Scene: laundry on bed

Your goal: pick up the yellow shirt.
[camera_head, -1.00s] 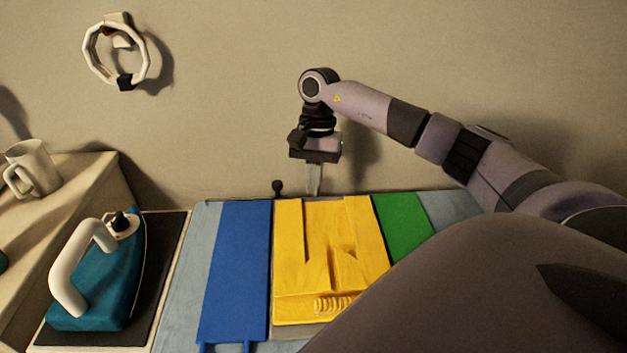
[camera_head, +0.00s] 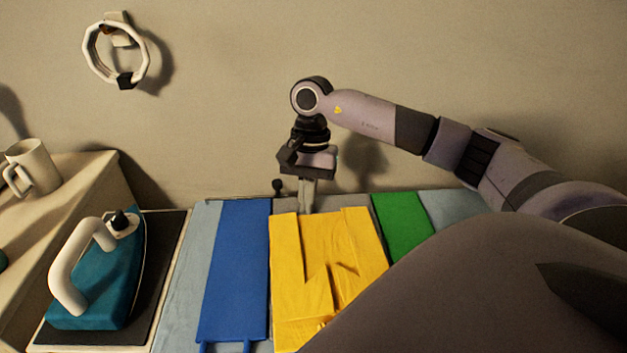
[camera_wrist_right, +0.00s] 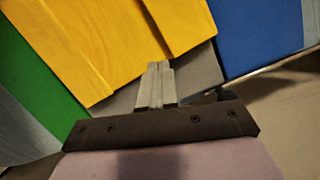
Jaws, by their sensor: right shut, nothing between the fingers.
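The yellow shirt (camera_head: 325,265) lies on a folding board on the bed, its surface creased; my right arm hides its lower right part. In the right wrist view the yellow shirt (camera_wrist_right: 110,45) fills the upper part. My right gripper (camera_head: 306,210) points down at the shirt's far edge, its fingers together. In the wrist view the right gripper's fingertips (camera_wrist_right: 159,66) are closed beside the shirt's edge, with no cloth seen between them. My left gripper is not in view.
The blue panel (camera_head: 235,270) lies left of the shirt and the green panel (camera_head: 402,220) lies right. A teal iron (camera_head: 98,275) stands on a dark pad (camera_head: 165,265) at left. A mug (camera_head: 34,165) stands on a side surface. The wall is close behind.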

